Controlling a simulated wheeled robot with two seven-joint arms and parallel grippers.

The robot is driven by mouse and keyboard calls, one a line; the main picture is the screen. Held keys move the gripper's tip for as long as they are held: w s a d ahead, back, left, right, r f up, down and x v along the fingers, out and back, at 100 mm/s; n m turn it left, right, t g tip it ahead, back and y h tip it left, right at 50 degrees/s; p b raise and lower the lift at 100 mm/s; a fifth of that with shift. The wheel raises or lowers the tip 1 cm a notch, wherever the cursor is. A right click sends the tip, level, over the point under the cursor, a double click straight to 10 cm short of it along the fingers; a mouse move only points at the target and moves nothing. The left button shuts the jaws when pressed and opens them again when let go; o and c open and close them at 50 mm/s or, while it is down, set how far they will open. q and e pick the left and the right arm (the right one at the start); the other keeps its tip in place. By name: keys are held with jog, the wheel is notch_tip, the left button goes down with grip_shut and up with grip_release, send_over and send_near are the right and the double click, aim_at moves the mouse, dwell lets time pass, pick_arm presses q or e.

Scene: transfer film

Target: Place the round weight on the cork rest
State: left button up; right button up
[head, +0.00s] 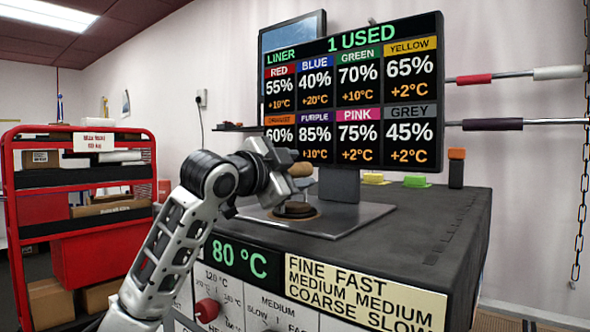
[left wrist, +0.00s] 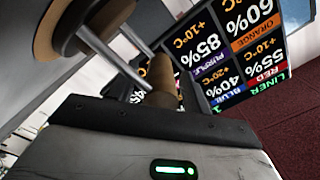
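The round weight (head: 295,209) is a dark disc with metal posts and a tan wooden handle (head: 302,169) above it. The disc stands over the tan cork rest (head: 314,216), whose edge shows around it; I cannot tell if they touch. My left gripper (head: 288,160) is at the handle and covers part of it. In the left wrist view the handle (left wrist: 160,72) is close in front of the gripper, and the disc (left wrist: 92,20) and cork (left wrist: 46,36) are at the upper left. The finger opening is hidden. My right gripper is not in view.
A metal plate (head: 345,216) lies on a dark-topped cabinet (head: 430,230) under the cork. A screen (head: 350,90) with a colour table stands behind. Yellow (head: 374,179) and green (head: 415,181) blocks lie at the back. A red cart (head: 100,230) stands at left.

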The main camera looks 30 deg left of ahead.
pick_arm(q)
jog(key=shift+r, duration=0.2)
jog(key=s+b, duration=0.1)
jog(key=s, duration=0.2)
jog(key=s+b, duration=0.1)
jog(key=s, duration=0.1)
jog(key=shift+s+a+f, duration=0.2)
jog(key=shift+s, duration=0.2)
jog(key=s+b, duration=0.1)
jog(key=s, duration=0.4)
jog(key=shift+s+a+r, duration=0.1)
jog(key=shift+s+a, duration=0.05)
jog(key=shift+s, duration=0.4)
jog(key=shift+r, duration=0.1)
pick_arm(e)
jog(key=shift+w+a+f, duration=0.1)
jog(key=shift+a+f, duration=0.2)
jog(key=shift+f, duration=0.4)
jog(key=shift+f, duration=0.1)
